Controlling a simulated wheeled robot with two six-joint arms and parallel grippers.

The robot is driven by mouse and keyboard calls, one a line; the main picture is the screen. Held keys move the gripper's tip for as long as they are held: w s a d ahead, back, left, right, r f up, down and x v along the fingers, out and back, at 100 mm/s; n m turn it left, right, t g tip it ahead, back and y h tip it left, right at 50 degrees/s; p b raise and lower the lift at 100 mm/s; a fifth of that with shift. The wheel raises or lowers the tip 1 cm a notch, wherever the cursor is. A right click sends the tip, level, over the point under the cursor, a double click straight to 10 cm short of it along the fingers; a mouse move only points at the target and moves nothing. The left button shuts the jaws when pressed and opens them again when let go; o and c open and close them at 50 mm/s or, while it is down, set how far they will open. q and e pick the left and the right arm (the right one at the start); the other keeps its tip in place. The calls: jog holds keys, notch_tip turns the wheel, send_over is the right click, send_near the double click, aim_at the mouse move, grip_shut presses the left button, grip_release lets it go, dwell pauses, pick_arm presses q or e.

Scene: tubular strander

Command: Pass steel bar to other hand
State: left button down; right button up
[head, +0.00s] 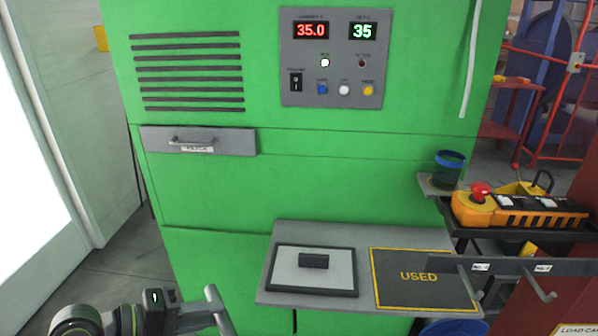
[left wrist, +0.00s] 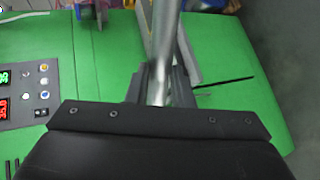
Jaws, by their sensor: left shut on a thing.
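The steel bar (head: 220,308) is a pale grey rod at the bottom of the head view, tilted, its lower end cut off by the frame edge. My left gripper (head: 200,318) is at the bottom left of the head view, beside the bar. In the left wrist view the bar (left wrist: 165,45) runs up from between the dark fingers of my left gripper (left wrist: 157,82), which is shut on it. My right gripper is in neither view.
A green cabinet (head: 310,180) with a control panel (head: 335,95) stands ahead. Its shelf holds a grey pad with a dark block (head: 313,261) and a mat marked USED (head: 415,295). At right are a dark cup (head: 448,172), an orange pendant (head: 515,212) and a hook rail (head: 510,265).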

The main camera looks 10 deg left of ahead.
pick_arm(q)
jog(key=w+d+r+m+g+h, duration=0.1)
jog(key=w+d+r, duration=0.1)
jog(key=d+r, duration=0.5)
jog(key=w+d+r+m+g, duration=0.15)
jog(key=d+r, duration=0.35)
jog(key=r, duration=0.5)
jog(key=w+d+f+m+g+h, duration=0.2)
jog(key=w+d+f+m+g, duration=0.4)
jog(key=f, duration=0.4)
jog(key=w+d+f, duration=0.1)
jog(key=d+f, duration=0.4)
jog(key=d, duration=0.2)
jog(key=shift+w+d+g, duration=0.15)
jog(key=shift+w+g, duration=0.05)
jog(key=shift+g, duration=0.15)
